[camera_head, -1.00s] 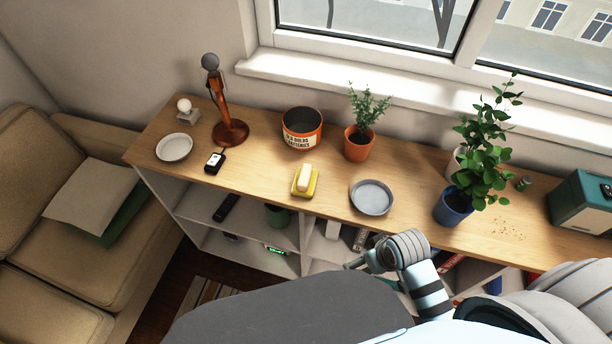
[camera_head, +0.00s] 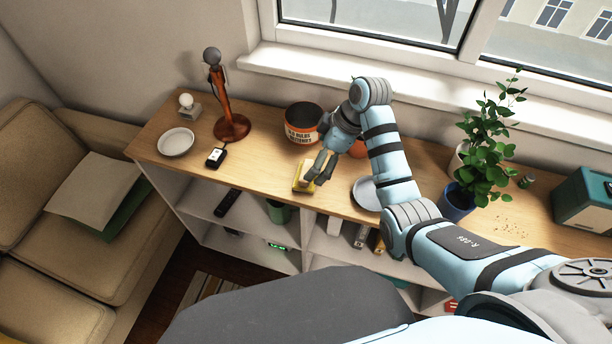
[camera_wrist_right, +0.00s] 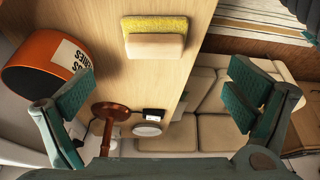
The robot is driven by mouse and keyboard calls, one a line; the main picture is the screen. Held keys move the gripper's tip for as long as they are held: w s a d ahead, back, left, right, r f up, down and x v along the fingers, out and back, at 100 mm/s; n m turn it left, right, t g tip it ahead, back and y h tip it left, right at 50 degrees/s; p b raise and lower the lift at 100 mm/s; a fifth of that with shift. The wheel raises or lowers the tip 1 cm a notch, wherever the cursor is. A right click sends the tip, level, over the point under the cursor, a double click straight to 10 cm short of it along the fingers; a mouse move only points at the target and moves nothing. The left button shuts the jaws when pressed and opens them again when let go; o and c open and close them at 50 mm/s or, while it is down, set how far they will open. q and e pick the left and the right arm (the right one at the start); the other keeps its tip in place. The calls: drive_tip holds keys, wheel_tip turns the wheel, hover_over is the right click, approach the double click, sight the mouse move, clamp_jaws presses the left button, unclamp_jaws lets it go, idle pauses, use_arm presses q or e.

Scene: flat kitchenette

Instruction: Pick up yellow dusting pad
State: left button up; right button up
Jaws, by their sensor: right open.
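The yellow dusting pad (camera_head: 299,188) lies near the front edge of the wooden shelf top. In the right wrist view the pad (camera_wrist_right: 150,24) shows as a yellow strip at the top, with a cream block (camera_wrist_right: 155,46) resting on or against it. My right gripper (camera_head: 319,170) is over or beside the pad and partly hides it in the head view. In the right wrist view its two fingers stand wide apart (camera_wrist_right: 160,88) with nothing between them touching. My left gripper is not in view.
An orange-and-black tub (camera_head: 300,124) stands behind the pad. A grey dish (camera_head: 364,192) is partly hidden by my right arm. The shelf's front edge is close to the pad.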

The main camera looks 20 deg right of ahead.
drive_tip(key=x, duration=0.5)
drive_tip(key=b+x, duration=0.1)
drive_tip(key=x, duration=0.2)
drive_tip(key=shift+w+f, duration=0.2)
drive_tip(key=shift+w, duration=0.2)
drive_tip(key=shift+s+r, duration=0.1)
drive_tip(key=shift+r, duration=0.05)
drive_tip(key=c, duration=1.5)
wheel_tip(320, 180, up, 16)
drive_tip(key=p, duration=0.2)
wheel_tip(320, 180, up, 4)
drive_tip(key=p, duration=0.4)
hover_over(307, 170)
